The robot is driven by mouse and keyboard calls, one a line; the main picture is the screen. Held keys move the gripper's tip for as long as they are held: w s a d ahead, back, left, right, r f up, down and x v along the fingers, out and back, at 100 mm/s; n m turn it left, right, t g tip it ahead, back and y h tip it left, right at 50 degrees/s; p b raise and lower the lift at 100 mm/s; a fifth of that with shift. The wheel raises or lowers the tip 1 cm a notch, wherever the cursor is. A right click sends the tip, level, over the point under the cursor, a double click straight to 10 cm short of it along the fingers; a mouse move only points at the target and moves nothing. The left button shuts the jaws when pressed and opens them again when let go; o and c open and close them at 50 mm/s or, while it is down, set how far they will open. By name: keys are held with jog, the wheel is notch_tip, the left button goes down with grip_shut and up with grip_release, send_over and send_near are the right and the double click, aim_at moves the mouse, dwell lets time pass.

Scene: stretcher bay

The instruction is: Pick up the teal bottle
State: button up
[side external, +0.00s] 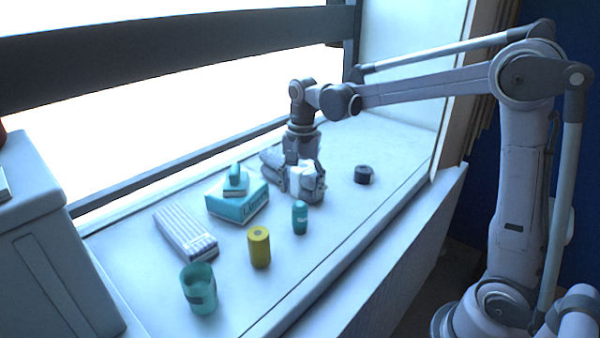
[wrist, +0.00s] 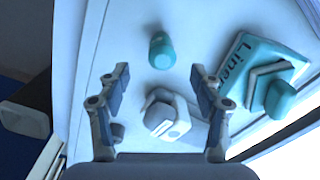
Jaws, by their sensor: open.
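The teal bottle (side external: 300,219) stands upright on the pale ledge, in front of my gripper in the side view. In the wrist view the teal bottle (wrist: 161,52) shows beyond the fingertips, roughly centred between them. My gripper (side external: 293,182) is low over the ledge, pointing down, its fingers partly lost against a white-grey object. In the wrist view my gripper (wrist: 160,77) has its two fingers spread wide, with nothing held. The teal bottle is clear of both fingers.
The white-grey object (wrist: 172,117) lies between and below the fingers. A teal linen box (side external: 240,206) carries a smaller teal item (side external: 236,178). A yellow cylinder (side external: 259,248), teal cup (side external: 199,290), striped white pack (side external: 185,232) and dark roll (side external: 363,175) stand around.

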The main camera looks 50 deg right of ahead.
aim_at(300, 219)
jog(key=shift+w+d+f+m, duration=0.1)
jog(key=shift+w+f+m, duration=0.2)
jog(key=shift+f, duration=0.15)
jog(key=shift+d+f, duration=0.1)
jog(key=shift+f, duration=5.1)
jog(key=shift+c, duration=0.2)
jog(key=c, duration=1.2)
